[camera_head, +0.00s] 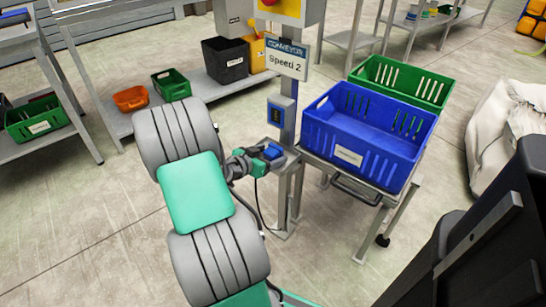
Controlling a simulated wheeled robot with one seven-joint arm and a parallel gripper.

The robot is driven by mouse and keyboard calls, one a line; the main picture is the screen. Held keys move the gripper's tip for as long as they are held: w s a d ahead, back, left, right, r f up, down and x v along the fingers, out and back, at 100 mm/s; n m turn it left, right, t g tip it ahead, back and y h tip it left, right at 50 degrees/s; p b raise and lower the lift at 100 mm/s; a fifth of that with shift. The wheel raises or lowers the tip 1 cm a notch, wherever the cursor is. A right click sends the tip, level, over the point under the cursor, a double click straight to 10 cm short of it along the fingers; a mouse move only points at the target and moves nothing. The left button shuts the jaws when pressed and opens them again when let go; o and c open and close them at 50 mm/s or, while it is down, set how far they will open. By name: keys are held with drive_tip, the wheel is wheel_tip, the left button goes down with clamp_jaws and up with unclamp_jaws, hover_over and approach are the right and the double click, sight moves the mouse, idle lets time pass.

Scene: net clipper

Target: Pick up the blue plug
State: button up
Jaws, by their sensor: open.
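The small blue piece that looks like the blue plug (273,151) sits on a grey bracket beside the conveyor sign post, left of the blue crate. My gripper (262,153) is open and reaches in from the left, right beside the blue piece. The fingers are small and dark in this view, so I cannot tell whether they touch it or stand around it. My large grey and green arm links cover the floor to the left and below.
The post (290,95) carries a "Conveyor Speed 2" sign (286,59) and a blue box (281,115). A blue crate (350,150) stands on a wheeled cart at right, a green crate (425,88) behind it. A black cable (257,205) hangs below my gripper.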

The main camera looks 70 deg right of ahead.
drive_tip(key=shift+s+d+f, duration=0.1)
drive_tip(key=shift+d, duration=0.3)
drive_tip(key=shift+c, duration=0.6)
drive_tip(key=c, duration=1.4)
